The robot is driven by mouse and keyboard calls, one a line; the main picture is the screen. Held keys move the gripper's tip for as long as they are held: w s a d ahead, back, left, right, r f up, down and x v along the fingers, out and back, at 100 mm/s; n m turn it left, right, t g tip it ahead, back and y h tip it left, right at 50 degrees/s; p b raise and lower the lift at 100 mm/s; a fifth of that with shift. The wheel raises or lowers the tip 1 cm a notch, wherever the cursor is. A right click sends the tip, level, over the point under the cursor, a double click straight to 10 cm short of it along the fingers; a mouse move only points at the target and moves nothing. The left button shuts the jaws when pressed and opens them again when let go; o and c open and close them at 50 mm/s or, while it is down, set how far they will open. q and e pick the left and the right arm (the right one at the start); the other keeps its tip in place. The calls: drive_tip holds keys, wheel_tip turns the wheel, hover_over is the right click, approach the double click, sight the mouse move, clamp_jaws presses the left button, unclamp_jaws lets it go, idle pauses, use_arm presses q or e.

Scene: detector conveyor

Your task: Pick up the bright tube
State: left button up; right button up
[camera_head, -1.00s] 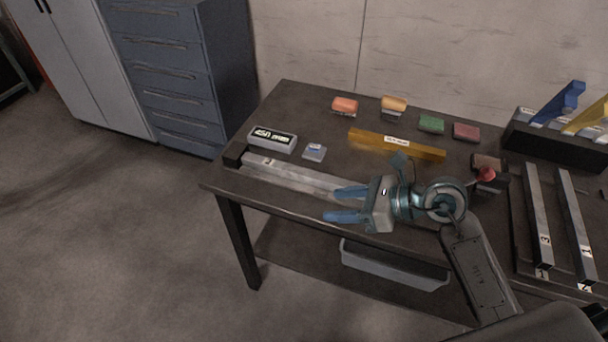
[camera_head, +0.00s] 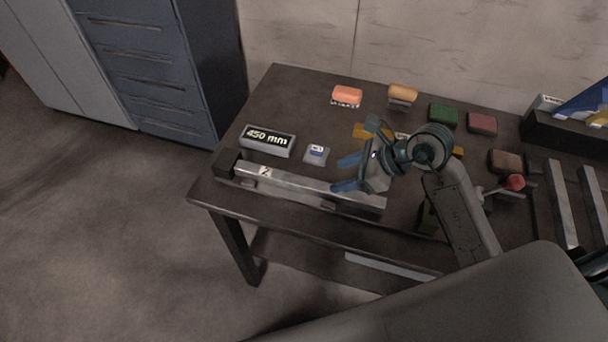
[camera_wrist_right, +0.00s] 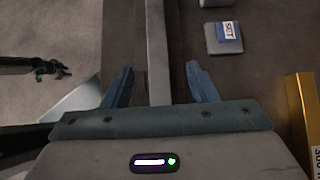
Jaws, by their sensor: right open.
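A pale grey metal tube (camera_head: 300,184) with a small label near its left end lies along the table's front edge. Its left end meets a dark block (camera_head: 228,163). Paler bars (camera_head: 563,205) lie at the right of the table. My right gripper (camera_head: 347,174) is open near the tube's right part. In the right wrist view the tube (camera_wrist_right: 157,50) runs between the two spread fingers; my right gripper (camera_wrist_right: 162,86) shows no contact with it. How high the fingers are is unclear.
A 450 mm display (camera_head: 267,140) and a small labelled block (camera_head: 317,154) stand behind the tube. A yellow bar (camera_head: 372,131) is partly hidden by my right arm. Several coloured blocks line the back. A red-knobbed lever (camera_head: 514,183) stands right of my arm.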

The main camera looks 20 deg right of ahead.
sight(312, 183)
drive_tip(key=shift+w+a+f+b, duration=0.2)
drive_tip(key=shift+a+f+b, duration=0.5)
drive_tip(key=shift+a+f, duration=0.4)
drive_tip(key=shift+w+a+f, duration=0.35)
drive_tip(key=shift+w+f, duration=0.05)
drive_tip(key=shift+b+x, duration=0.5)
drive_tip(key=shift+x, duration=0.3)
drive_tip(key=b+x, duration=0.1)
drive_tip(key=x, duration=0.2)
drive_tip(key=shift+w+a+b, duration=0.25)
drive_tip(key=shift+w+b, duration=0.05)
use_arm(q)
drive_tip(key=f, duration=0.3)
drive_tip(key=shift+s+f, duration=0.25)
use_arm(e)
drive_tip(key=shift+c, duration=0.2)
use_arm(q)
drive_tip(key=shift+s, duration=0.1)
use_arm(e)
clamp_jaws()
